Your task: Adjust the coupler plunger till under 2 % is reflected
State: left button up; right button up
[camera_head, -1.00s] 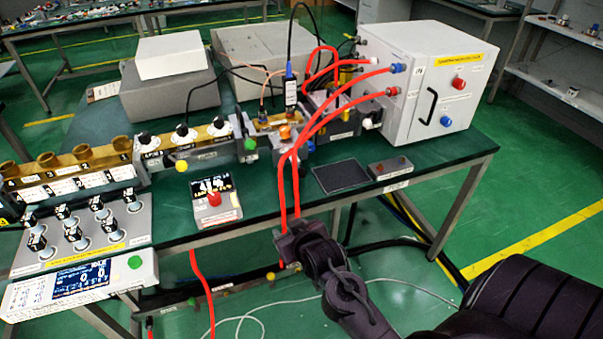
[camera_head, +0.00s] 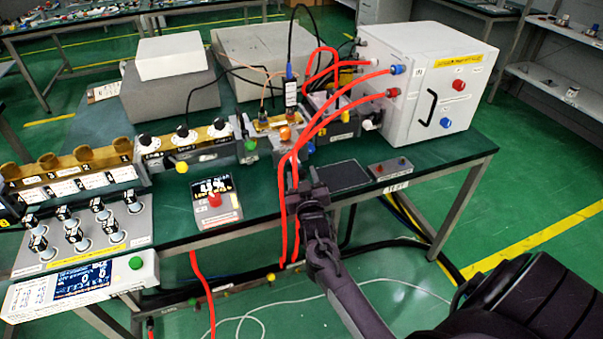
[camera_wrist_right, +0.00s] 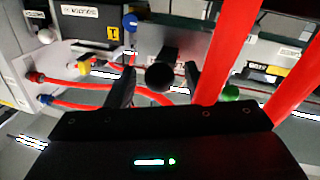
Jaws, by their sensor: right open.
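My right gripper (camera_head: 305,190) is at the bench's front edge, beside the red hoses. In the right wrist view its two dark fingers (camera_wrist_right: 158,82) are apart, with a round black knob (camera_wrist_right: 160,78) on a short dark stem between them in the picture. I cannot tell whether they touch it or which knob is the coupler plunger. The waveguide row (camera_head: 205,150) carries a yellow knob (camera_head: 182,166) and a green knob (camera_head: 250,145). A small meter (camera_head: 214,198) with a lit display stands in front; its figures are too blurred to read surely. My left gripper is out of view.
Red hoses (camera_head: 345,108) run from the white cabinet (camera_head: 425,85) down past my right gripper. A dark flat pad (camera_head: 341,176) and a small grey box (camera_head: 390,169) lie to its right. A knob panel (camera_head: 85,232) is at the left.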

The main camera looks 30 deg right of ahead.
jog(key=shift+w+d, duration=0.25)
jog(key=shift+w, duration=0.3)
grip_shut()
jog(key=shift+s+a+r+p, duration=0.1)
jog(key=shift+s+p, duration=0.2)
jog(key=shift+p, duration=0.15)
grip_release()
jog(key=shift+s, duration=0.1)
jog(key=v, duration=0.7)
jog(key=shift+s+b, duration=0.3)
jog(key=shift+b, duration=0.15)
